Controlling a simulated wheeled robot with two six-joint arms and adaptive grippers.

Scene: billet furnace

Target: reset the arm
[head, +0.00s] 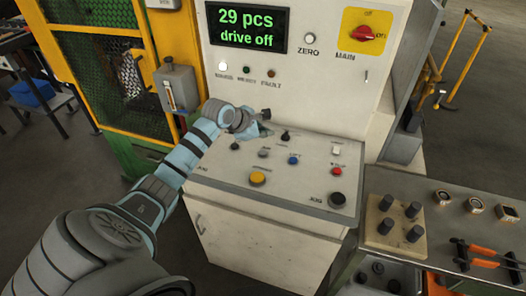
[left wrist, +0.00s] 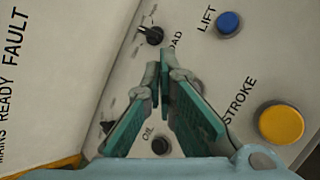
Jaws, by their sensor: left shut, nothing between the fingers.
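My left gripper (head: 262,122) reaches in from the left and is over the back left of the control console (head: 225,177). In the left wrist view its fingers (left wrist: 161,82) are shut with nothing between them. They hang over the panel between a black toggle (left wrist: 151,35) and a black knob by the word OIL (left wrist: 160,146). I cannot tell whether the fingertips touch the panel. The blue LIFT button (left wrist: 229,23) and the yellow STROKE button (left wrist: 281,122) are to their right. My right gripper is not in view.
The upright panel has a display (head: 247,27) reading "29 pcs drive off" and a red MAIN switch (head: 364,34). A lever box (head: 180,88) is left of it. A side table (head: 388,180) at right holds a block with black pegs (head: 393,222), gauges and orange-handled pliers (head: 487,254).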

